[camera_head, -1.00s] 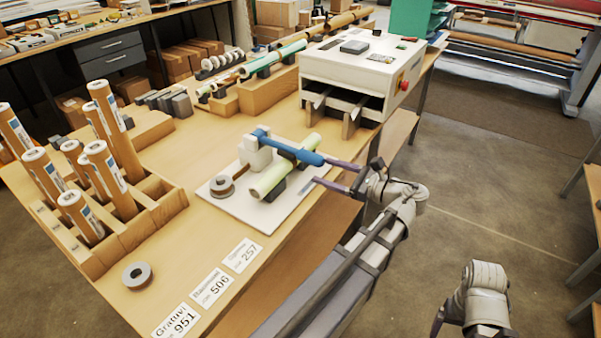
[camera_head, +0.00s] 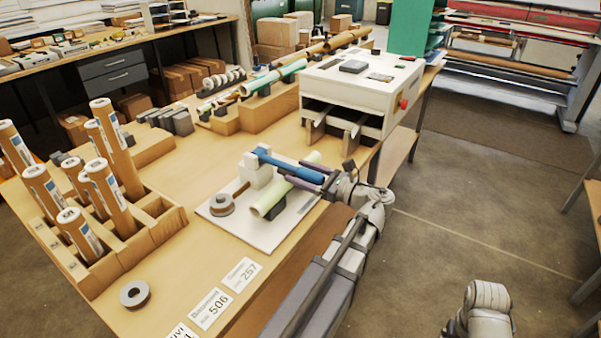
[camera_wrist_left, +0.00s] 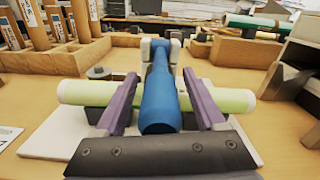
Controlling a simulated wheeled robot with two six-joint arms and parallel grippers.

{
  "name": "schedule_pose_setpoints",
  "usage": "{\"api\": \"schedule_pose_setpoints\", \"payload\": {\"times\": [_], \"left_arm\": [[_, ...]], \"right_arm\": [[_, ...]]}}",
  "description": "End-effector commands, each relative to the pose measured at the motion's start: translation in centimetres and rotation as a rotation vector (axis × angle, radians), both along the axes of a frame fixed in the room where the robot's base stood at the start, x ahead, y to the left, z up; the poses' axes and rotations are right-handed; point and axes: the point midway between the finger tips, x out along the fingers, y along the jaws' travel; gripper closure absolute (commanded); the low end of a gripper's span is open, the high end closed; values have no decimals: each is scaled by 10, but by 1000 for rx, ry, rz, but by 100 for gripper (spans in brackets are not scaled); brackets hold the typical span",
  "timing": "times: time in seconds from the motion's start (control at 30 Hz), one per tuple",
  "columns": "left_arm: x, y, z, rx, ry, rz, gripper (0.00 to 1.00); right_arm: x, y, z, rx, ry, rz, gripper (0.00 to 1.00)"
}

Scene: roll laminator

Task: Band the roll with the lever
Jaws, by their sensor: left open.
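The blue lever (camera_head: 285,166) slopes from a white block (camera_head: 258,170) on a white board (camera_head: 250,236), above a pale green roll (camera_head: 268,202). The roll rests on dark supports and also shows crosswise beneath the lever in the left wrist view (camera_wrist_left: 75,93). My left gripper (camera_head: 302,174) is open, with its purple fingers on either side of the lever. In the left wrist view the lever (camera_wrist_left: 160,98) lies between the fingers, with gaps on both sides. Only part of my right arm shows at the lower right; its fingers are not visible.
A grey tape ring (camera_head: 222,204) sits on the board beside the roll. Another ring (camera_head: 135,294) lies near the table's front. A wooden rack (camera_head: 125,250) of upright brown rolls stands left. The white laminator (camera_head: 360,85) stands behind. Label cards (camera_head: 212,309) lie in front.

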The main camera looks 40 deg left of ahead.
Motion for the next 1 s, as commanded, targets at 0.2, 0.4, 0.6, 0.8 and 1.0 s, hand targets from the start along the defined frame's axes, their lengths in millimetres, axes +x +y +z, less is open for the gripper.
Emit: {"api": "schedule_pose_setpoints", "payload": {"times": [0.2,0.4,0.6,0.8,1.0], "left_arm": [[0,4,0,0,0,0,28],[-1,4,0,0,0,0,36],[0,3,0,0,0,0,58],[0,3,0,0,0,0,81],[0,3,0,0,0,0,100]], "right_arm": [[0,0,0,0,0,0,14],[0,0,0,0,0,0,14],[0,0,0,0,0,0,14],[0,0,0,0,0,0,14],[0,0,0,0,0,0,14]]}}
